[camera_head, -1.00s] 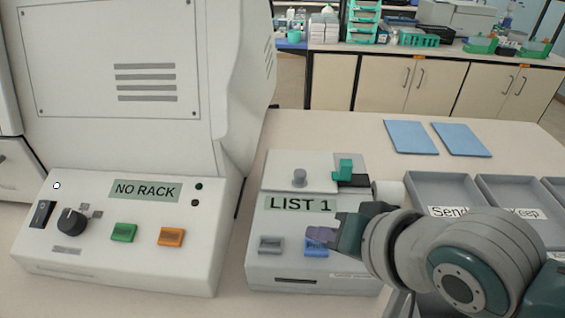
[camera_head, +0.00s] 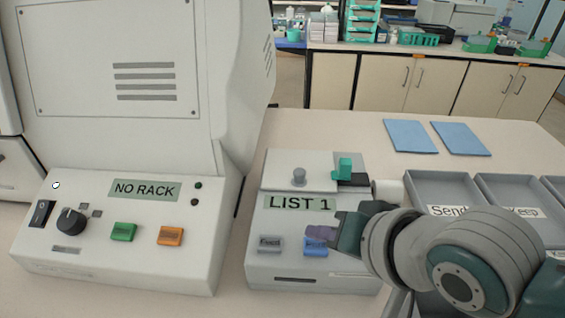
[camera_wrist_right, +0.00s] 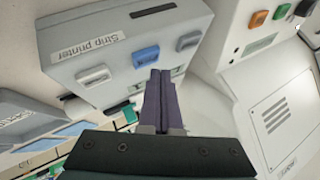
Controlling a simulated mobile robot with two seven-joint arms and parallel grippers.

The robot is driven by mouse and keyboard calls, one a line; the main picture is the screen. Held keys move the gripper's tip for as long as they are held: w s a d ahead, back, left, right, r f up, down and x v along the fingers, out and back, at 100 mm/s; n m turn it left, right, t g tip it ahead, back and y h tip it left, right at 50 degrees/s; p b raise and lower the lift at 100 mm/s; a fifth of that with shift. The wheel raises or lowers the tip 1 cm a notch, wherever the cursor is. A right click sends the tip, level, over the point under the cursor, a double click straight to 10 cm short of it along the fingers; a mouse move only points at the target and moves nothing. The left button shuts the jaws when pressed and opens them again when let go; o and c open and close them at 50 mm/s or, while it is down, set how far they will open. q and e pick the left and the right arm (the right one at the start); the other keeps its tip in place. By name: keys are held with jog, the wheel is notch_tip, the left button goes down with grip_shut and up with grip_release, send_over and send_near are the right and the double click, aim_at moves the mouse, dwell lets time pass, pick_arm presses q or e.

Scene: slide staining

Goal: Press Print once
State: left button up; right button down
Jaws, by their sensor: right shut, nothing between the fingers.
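The strip printer (camera_head: 256,222) stands in the middle of the bench, with a display that reads LIST 1. Its blue Print button (camera_head: 315,247) is at the front right, beside a grey Feed button (camera_head: 270,244). My right gripper (camera_head: 316,233) is shut and empty, its fingertips close above the Print button and covering part of it from the head. The right wrist view shows the shut fingers (camera_wrist_right: 160,75) by the blue button (camera_wrist_right: 146,56); whether they touch it I cannot tell. My left gripper is out of view.
A large white machine (camera_head: 85,240) with a NO RACK display, a knob and green and orange buttons stands to the left. Grey trays (camera_head: 437,183) lie to the right, partly behind my right arm. Two blue sheets (camera_head: 410,136) lie on the bench behind.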

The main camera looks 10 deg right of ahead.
jog(key=shift+f, duration=0.1)
dwell(0.3)
jog(key=shift+f, duration=0.35)
jog(key=shift+f+b, duration=0.3)
jog(key=shift+f, duration=0.05)
dwell(0.5)
jog(key=shift+r, duration=0.1)
jog(key=shift+r+p, duration=0.7)
jog(key=shift+p, duration=0.25)
jog(key=shift+r, duration=0.1)
